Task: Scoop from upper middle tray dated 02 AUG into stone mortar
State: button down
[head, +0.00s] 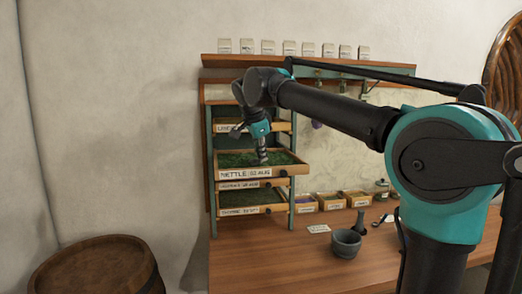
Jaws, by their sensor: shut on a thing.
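The upper middle tray (245,174) is labelled NETTLE 02 AUG. It stands pulled forward out of the rack and holds green leafy matter (236,159). My gripper (262,148) points down over this tray, shut on what looks like a small grey scoop (263,157). The scoop's lower end is at the green matter; I cannot tell how deep it is or whether it carries any. The stone mortar (346,245) is a dark grey bowl on the wooden bench, to the right of and below the rack. Its inside is mostly hidden.
The rack (212,190) has other trays above and below. A dark pestle-like piece (361,219) stands by the mortar, with a white card (318,229) to its left. Small labelled boxes (331,202) line the wall. A barrel (97,268) stands at lower left. The bench front is clear.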

jog(key=shift+d, duration=0.15)
dwell(0.5)
jog(key=shift+w+d, duration=0.15)
jog(key=shift+d, duration=0.35)
jog(key=shift+w+d, duration=0.15)
jog(key=shift+d, duration=0.35)
jog(key=shift+r, duration=2.95)
